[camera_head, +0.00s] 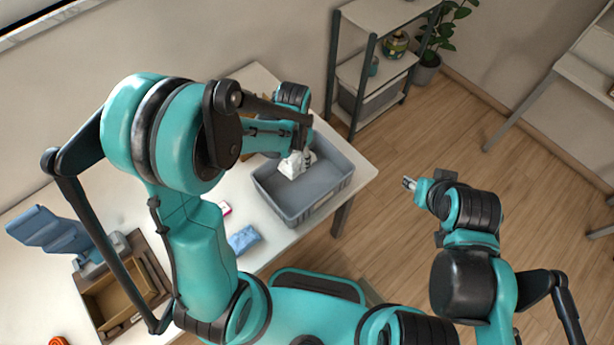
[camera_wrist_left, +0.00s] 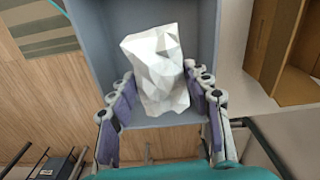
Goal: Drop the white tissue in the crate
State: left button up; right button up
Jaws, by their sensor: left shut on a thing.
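The white tissue (camera_head: 292,166) is a crumpled, faceted lump. My left gripper (camera_head: 303,150) is shut on it, and the tissue is within the outline of the grey crate (camera_head: 322,202). In the left wrist view the tissue (camera_wrist_left: 158,68) sits between the two fingers of my left gripper (camera_wrist_left: 158,95), with the crate wall (camera_wrist_left: 208,45) around it. I cannot tell whether the tissue touches the crate floor. The crate stands at the table's right end and looks otherwise empty. My right gripper (camera_head: 409,183) is small in the head view, away from the table, its jaws unclear.
On the white table (camera_head: 190,262) are a blue packet (camera_head: 243,239), a small red and white item (camera_head: 225,208), a brown box (camera_head: 118,297) and a blue object (camera_head: 48,230). A shelf (camera_head: 373,80) stands behind the crate.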

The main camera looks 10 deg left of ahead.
pick_arm(q)
jog(key=o, duration=0.8)
notch_tip(320, 180, up, 12)
jog(key=shift+r, duration=0.1)
dwell(0.3)
jog(key=s+a+f+n+t+b, duration=0.1)
jog(key=s+n+t+b, duration=0.1)
jog(key=s+b, duration=0.1)
jog(key=s+a+f+n+t+b, duration=0.2)
jog(key=s+b, duration=0.1)
jog(key=s, duration=0.1)
jog(key=s+a+f+n+t+b, duration=0.1)
jog(key=s+f+n+t+b, duration=0.1)
jog(key=s+t+b, duration=0.1)
jog(key=shift+s+a+f+n, duration=0.15)
jog(key=shift+a+f+n, duration=0.1)
jog(key=shift+a+n, duration=0.1)
